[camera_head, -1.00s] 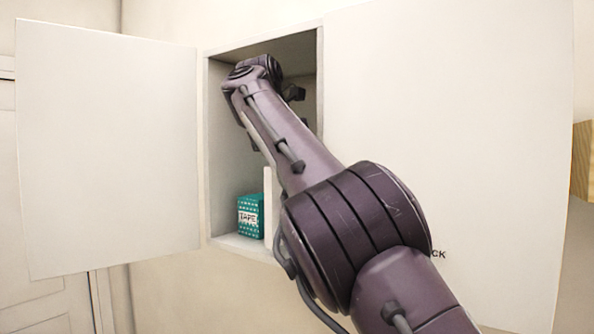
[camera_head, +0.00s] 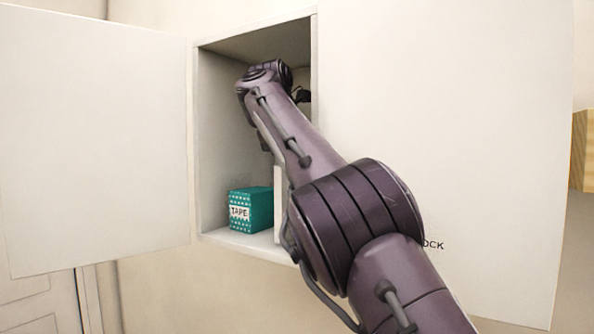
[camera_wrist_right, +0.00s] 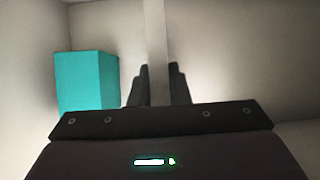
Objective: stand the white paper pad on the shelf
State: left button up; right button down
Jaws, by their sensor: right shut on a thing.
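The white paper pad (camera_head: 278,203) stands upright as a thin pale slab inside the open cabinet, partly hidden by my right arm. In the right wrist view the pad (camera_wrist_right: 156,45) runs upright between the two dark fingers of my right gripper (camera_wrist_right: 158,88), which is shut on it. The shelf (camera_head: 236,238) is the pale cabinet floor; I cannot tell whether the pad's lower edge touches it. In the head view my arm hides the right gripper's fingertips. My left gripper is not in view.
A teal tape box (camera_head: 251,209) stands on the shelf left of the pad, and also shows in the wrist view (camera_wrist_right: 85,80). The cabinet door (camera_head: 95,140) is swung open to the left. A closed white panel (camera_head: 450,140) lies to the right.

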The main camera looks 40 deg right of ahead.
jog(key=c, duration=1.6)
grip_release()
jog(key=shift+a, duration=0.1)
jog(key=o, duration=0.3)
jog(key=shift+r, duration=0.35)
jog(key=p+v, duration=0.2)
jog(key=v, duration=0.2)
jog(key=shift+r, duration=0.35)
jog(key=shift+s+a+f+b, duration=0.2)
jog(key=shift+a+f+b, duration=0.1)
jog(key=shift+a+b, duration=0.25)
jog(key=shift+s+a+f+b, duration=0.2)
jog(key=shift+a+f+b, duration=0.1)
jog(key=shift+a+b, duration=0.25)
jog(key=s+a+b, duration=0.3)
jog(key=a, duration=0.6)
jog(key=shift+s+r, duration=0.35)
jog(key=shift+s, duration=0.05)
